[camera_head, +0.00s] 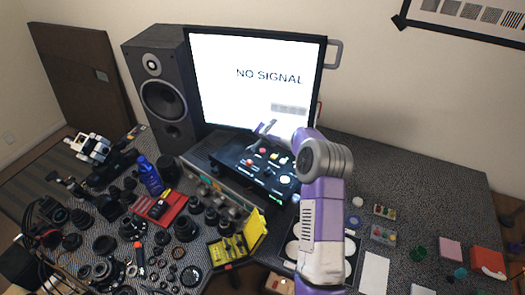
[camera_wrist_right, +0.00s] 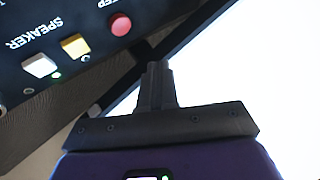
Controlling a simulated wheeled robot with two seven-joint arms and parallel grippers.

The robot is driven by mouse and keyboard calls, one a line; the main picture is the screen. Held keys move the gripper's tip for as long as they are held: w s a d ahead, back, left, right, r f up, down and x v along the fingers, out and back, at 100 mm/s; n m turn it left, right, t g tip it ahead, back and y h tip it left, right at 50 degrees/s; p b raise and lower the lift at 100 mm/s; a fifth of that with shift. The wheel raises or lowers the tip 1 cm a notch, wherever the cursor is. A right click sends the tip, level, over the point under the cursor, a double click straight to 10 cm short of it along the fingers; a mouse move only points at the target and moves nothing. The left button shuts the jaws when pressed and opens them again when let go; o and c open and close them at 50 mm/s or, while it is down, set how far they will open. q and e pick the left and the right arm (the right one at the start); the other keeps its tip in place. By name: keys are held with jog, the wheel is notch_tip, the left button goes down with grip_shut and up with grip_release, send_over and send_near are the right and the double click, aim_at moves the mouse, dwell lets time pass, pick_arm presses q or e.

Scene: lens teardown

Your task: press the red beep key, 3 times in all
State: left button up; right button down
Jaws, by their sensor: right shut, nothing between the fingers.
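The red key (camera_wrist_right: 121,24) is a round button on a black control panel (camera_wrist_right: 75,15), seen in the wrist view beside a yellow square key (camera_wrist_right: 75,46) and a white one (camera_wrist_right: 40,65). Partly cut-off lettering is near the red key. In the head view the panel (camera_head: 238,157) lies below the monitor. My right gripper (camera_wrist_right: 157,68) is shut and empty, its fingertips apart from the red key in the wrist picture. In the head view it (camera_head: 267,128) is over the panel's back edge, in front of the screen. My left gripper is not in view.
A monitor (camera_head: 230,80) showing "NO SIGNAL" stands behind the panel. A speaker (camera_head: 160,90) is at its left. Lens parts, a blue bottle (camera_head: 150,176) and a yellow case (camera_head: 228,249) crowd the left side. The back right of the table is clear.

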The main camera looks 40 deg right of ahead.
aim_at(263, 152)
jog(key=shift+a+r, duration=0.1)
jog(key=shift+r, duration=0.05)
jog(key=shift+r+p, duration=0.3)
jog(key=shift+r, duration=1.5)
notch_tip(263, 152, down, 8)
jog(key=b, duration=0.5)
jog(key=shift+f, duration=0.45)
jog(key=shift+b, duration=0.3)
dwell(0.8)
jog(key=shift+f+b, duration=0.4)
jog(key=shift+b, duration=0.05)
